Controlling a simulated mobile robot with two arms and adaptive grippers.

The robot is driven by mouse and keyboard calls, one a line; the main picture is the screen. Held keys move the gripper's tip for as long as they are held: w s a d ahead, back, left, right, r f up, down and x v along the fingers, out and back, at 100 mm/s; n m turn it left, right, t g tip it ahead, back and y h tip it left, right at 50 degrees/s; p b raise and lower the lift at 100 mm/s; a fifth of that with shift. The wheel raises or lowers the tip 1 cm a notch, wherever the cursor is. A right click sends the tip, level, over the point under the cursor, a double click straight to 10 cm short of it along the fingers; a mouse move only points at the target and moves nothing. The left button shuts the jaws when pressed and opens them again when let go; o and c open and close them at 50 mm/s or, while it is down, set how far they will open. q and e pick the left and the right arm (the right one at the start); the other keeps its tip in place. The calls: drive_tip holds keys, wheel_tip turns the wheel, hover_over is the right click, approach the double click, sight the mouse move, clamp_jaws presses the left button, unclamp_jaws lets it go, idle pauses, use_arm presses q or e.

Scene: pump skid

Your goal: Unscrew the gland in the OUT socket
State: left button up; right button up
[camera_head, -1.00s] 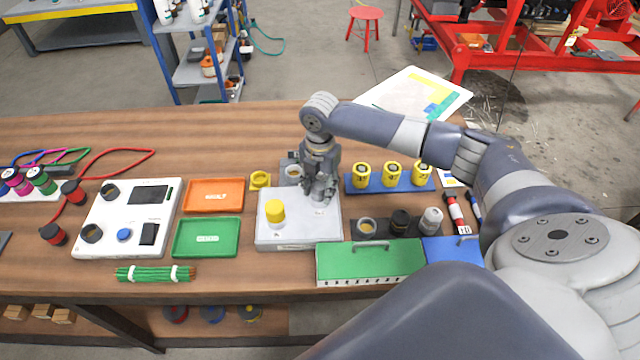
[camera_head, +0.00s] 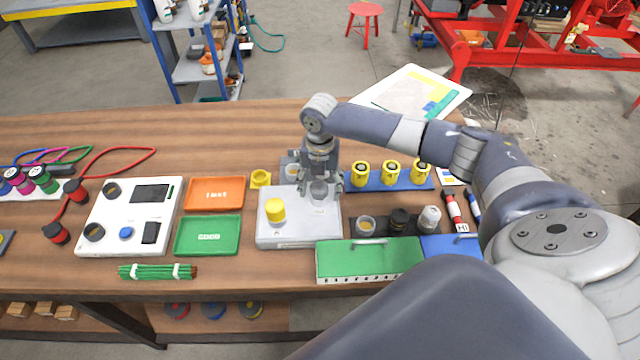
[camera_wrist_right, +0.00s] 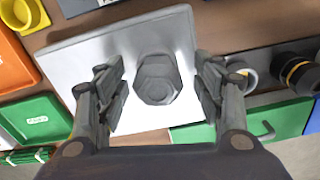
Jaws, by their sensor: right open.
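A grey hexagonal gland (camera_wrist_right: 158,79) sits on the pale box (camera_wrist_right: 82,65) in the right wrist view. In the head view the gland (camera_head: 319,188) is on the right half of the box (camera_head: 290,236), beside a yellow capped gland (camera_head: 275,210). My right gripper (camera_wrist_right: 160,85) is open, with one finger on each side of the gland and a visible gap to both. In the head view my right gripper (camera_head: 319,180) points down over the gland. The socket's label is too small to read. My left gripper is not in view.
An orange tray (camera_head: 215,192) and a green tray (camera_head: 207,237) lie left of the box. A blue rack with yellow parts (camera_head: 390,185) and a dark holder (camera_head: 383,231) stand to its right. A green case (camera_head: 369,262) is close in front.

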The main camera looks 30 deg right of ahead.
drive_tip(key=m+p, duration=0.2)
drive_tip(key=p, duration=0.1)
drive_tip(key=shift+r+m, duration=0.3)
drive_tip(key=shift+f+m+p, duration=0.15)
drive_tip(key=shift+m+p, duration=0.55)
drive_tip(key=shift+m, duration=0.3)
drive_tip(key=m+p, duration=0.2)
drive_tip(key=shift+m+p, duration=0.8)
drive_tip(key=shift+m, duration=0.5)
drive_tip(key=shift+f, duration=0.1)
